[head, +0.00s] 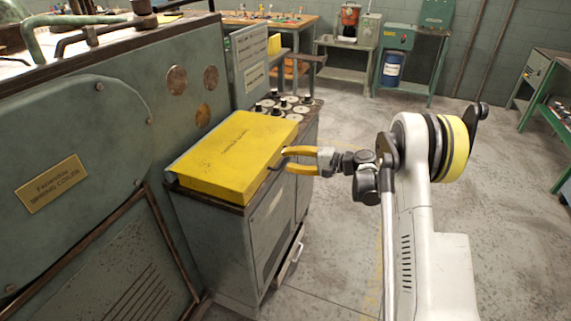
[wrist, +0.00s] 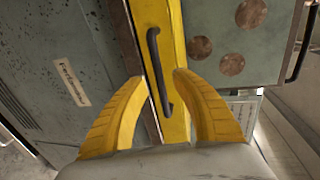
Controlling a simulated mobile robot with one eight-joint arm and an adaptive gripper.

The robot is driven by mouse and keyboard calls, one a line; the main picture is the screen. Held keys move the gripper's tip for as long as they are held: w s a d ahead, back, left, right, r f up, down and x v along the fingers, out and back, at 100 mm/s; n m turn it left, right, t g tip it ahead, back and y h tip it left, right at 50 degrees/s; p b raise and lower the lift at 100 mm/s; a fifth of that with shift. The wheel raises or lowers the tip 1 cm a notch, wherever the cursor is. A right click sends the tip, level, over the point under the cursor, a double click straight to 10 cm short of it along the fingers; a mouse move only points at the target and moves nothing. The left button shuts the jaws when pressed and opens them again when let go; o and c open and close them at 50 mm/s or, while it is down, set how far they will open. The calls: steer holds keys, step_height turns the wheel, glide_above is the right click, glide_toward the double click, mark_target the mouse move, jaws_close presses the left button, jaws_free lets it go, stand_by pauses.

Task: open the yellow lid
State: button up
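The yellow lid (head: 240,150) is a flat box-like cover, lying shut on top of a green cabinet beside the spring coiler. In the wrist view its yellow edge (wrist: 176,30) carries a dark bar handle (wrist: 156,65). My gripper (head: 286,160) is at the lid's right side in the head view, with its yellow fingers apart. In the wrist view my gripper (wrist: 155,78) has one finger on each side of the handle's lower part. I cannot tell whether either finger touches the handle or the lid.
The green spring coiler (head: 110,110) stands close on the left. Knobs (head: 284,104) sit on the cabinet top behind the lid. A drawer-like handle (head: 296,246) sticks out low on the cabinet (head: 268,235). The floor (head: 340,130) behind my arm is mostly clear.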

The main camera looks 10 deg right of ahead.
steer(key=shift+w+a+f, duration=0.1)
steer(key=shift+w+a, duration=0.3)
steer(key=shift+a, duration=0.1)
